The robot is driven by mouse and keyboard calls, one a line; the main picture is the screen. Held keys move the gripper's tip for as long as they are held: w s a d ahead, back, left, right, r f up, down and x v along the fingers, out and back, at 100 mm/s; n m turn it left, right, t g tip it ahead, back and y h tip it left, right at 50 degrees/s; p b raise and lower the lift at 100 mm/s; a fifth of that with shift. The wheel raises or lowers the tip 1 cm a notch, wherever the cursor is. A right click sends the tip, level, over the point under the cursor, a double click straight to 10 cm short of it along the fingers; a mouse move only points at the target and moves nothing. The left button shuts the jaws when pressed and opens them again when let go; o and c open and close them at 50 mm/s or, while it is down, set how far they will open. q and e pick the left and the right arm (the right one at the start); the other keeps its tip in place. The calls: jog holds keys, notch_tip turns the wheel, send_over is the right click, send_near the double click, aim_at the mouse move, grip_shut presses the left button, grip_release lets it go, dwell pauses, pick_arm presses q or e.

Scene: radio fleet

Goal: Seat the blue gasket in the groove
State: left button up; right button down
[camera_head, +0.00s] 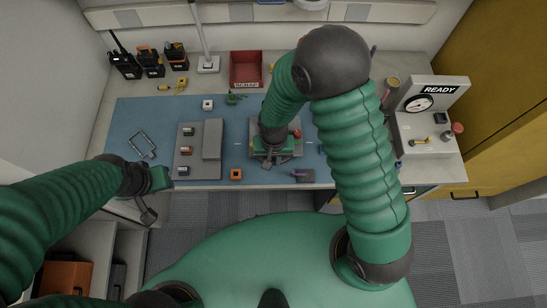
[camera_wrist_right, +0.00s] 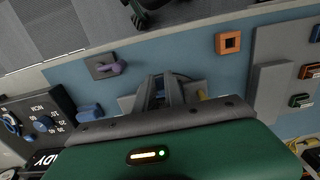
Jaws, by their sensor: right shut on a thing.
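My right gripper (camera_head: 272,155) points down over a grey fixture (camera_head: 292,128) in the middle of the blue mat. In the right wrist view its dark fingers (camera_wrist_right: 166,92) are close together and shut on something. A thin blue edge, which looks like the blue gasket (camera_wrist_right: 183,76), shows at the fingertips. The rest of it is hidden, and so is the groove. I cannot tell whether the gasket touches the fixture. My left gripper (camera_head: 148,210) hangs off the bench's front left edge, away from the fixture; its jaw opening is unclear.
A grey stepped block (camera_head: 212,138) with several small parts stands left of the fixture. A thin rectangular outline (camera_head: 142,145) lies at the mat's left. A red scrap bin (camera_head: 246,70) and several radios (camera_head: 150,62) stand behind. A gauge station (camera_head: 432,125) marked READY is at right.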

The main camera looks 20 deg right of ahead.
jog(key=shift+f, duration=0.35)
jog(key=c, duration=1.3)
grip_release()
jog(key=shift+c, duration=0.2)
notch_tip(320, 180, up, 17)
jog(key=shift+b, duration=0.3)
jog(key=shift+f, duration=0.1)
jog(key=s+d+f+n+t, duration=0.2)
jog(key=s+d+n, duration=0.1)
jog(key=d, duration=0.5)
jog(key=shift+s+t, duration=0.3)
jog(key=shift+s, duration=0.35)
